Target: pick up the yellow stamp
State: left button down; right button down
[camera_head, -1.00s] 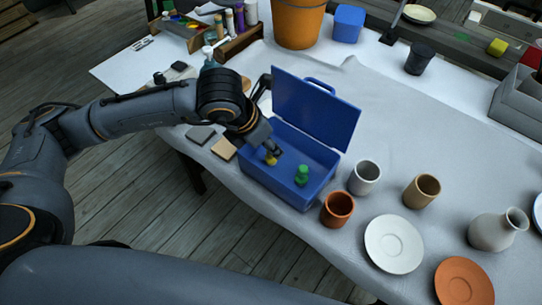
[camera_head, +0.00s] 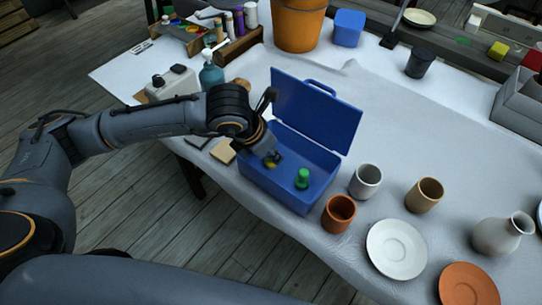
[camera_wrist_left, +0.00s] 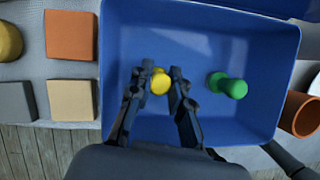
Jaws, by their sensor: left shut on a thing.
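The yellow stamp (camera_wrist_left: 160,83) is inside the blue box, between the two fingertips of my left gripper (camera_wrist_left: 161,80). In the head view the yellow stamp (camera_head: 270,165) shows partly below my left gripper (camera_head: 273,157). My left gripper is shut on the yellow stamp; its height above the box floor is hard to tell. My right gripper is in neither view.
The blue box (camera_head: 318,188) has its lid open at the back. An orange cup (camera_head: 338,215) and a grey cup (camera_head: 366,181) stand close to its right side. Square tiles (camera_wrist_left: 72,100) lie to its left. A teal bottle (camera_head: 211,76) stands behind my left arm.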

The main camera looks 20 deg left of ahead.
pick_arm(q)
jog(key=shift+r, duration=0.35)
notch_tip(320, 180, up, 2)
jog(key=shift+r+p, duration=0.15)
jog(key=shift+p, duration=0.4)
jog(key=s+a+r+p, duration=0.7)
jog(key=s+a+r, duration=0.2)
jog(key=a+r, duration=0.1)
jog(key=shift+a, duration=0.3)
jog(key=shift+s+f, duration=0.1)
